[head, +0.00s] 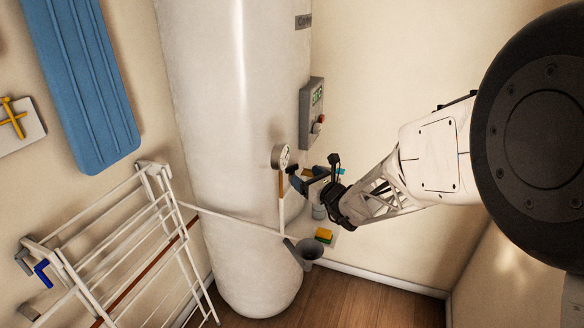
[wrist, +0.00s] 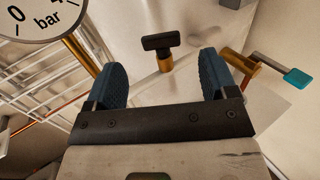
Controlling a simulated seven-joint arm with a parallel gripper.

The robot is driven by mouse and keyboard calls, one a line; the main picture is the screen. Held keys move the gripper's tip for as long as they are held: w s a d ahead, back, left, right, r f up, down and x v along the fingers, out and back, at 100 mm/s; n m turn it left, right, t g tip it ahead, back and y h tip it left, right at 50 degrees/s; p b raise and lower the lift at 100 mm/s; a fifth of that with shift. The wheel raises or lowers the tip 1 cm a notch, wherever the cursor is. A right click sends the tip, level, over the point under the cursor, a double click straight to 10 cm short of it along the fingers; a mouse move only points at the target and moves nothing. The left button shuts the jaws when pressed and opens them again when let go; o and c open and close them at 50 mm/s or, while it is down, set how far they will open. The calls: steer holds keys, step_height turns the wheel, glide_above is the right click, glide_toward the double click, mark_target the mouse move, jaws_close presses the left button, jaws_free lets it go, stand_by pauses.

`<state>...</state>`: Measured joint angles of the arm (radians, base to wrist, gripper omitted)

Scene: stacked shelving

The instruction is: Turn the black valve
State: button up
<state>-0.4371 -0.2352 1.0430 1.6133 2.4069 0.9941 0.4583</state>
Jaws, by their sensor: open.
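The black valve (wrist: 161,42) is a small black T-shaped handle on a brass stem, seen in the wrist view at top centre. My gripper (wrist: 165,80) is open, with its two blue padded fingers apart. In that picture the valve handle lies between and just beyond the fingertips, with no contact visible. In the head view my gripper (head: 298,183) is beside the white tank, below the round gauge. The valve cannot be made out clearly there.
A pressure gauge (head: 281,157) is close by and also shows in the wrist view (wrist: 38,14). A brass valve with a teal handle (wrist: 297,78) is to the right. The white tank (head: 225,130), a control box (head: 312,112), a drying rack (head: 130,240) and a grey funnel (head: 308,254) surround the arm.

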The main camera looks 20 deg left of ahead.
mark_target(294, 167)
steer(key=shift+x, duration=3.7)
steer(key=shift+c, duration=0.3)
steer(key=c, duration=0.9)
steer(key=shift+o, duration=0.2)
steer(key=shift+n+g+y, duration=0.5)
steer(key=shift+n+g, duration=0.1)
steer(key=shift+g, duration=0.2)
steer(key=shift+n+g+y, duration=0.5)
steer(key=shift+n+g, duration=0.5)
steer(key=shift+g, duration=0.5)
steer(key=shift+n+g+y, duration=0.3)
steer(key=shift+n+g, duration=1.1)
steer(key=shift+g, duration=1.1)
